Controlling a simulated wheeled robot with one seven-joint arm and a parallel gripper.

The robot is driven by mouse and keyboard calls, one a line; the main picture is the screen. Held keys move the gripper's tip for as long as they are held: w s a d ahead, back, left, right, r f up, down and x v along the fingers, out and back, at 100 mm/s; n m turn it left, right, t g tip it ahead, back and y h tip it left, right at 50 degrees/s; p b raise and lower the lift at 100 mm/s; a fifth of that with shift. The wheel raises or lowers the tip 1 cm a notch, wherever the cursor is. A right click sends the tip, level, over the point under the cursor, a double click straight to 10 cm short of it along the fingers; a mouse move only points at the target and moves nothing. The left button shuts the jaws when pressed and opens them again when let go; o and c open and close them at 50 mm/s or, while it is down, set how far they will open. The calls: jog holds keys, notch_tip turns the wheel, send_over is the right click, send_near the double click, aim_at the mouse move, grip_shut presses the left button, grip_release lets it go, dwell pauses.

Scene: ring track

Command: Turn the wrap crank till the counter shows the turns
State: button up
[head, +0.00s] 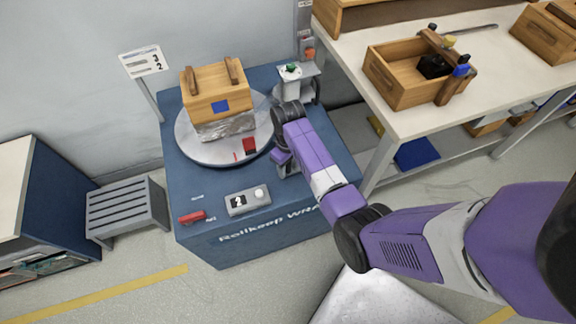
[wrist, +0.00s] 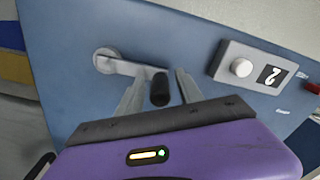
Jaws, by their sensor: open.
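The wrap crank (wrist: 122,66) shows in the wrist view as a grey arm on a round hub with a black handle (wrist: 160,92). My gripper (wrist: 161,82) is open, with one finger on each side of the black handle. In the head view my gripper (head: 284,164) is at the right side of the blue wrapping machine (head: 305,199) and mostly hides the crank. The counter (head: 247,201) is a grey box with a white knob and reads 2; it also reads 2 in the wrist view (wrist: 270,74). A sign (head: 143,62) shows digits that look like 3 and 2.
A wooden crate (head: 217,98), its lower part in clear wrap, stands on the round turntable (head: 188,147). A post with a green-topped fixture (head: 291,70) stands behind my gripper. A workbench (head: 405,120) with wooden boxes is at right, a grey slatted stool (head: 126,208) at left.

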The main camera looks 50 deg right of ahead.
grip_shut()
dwell(1.3)
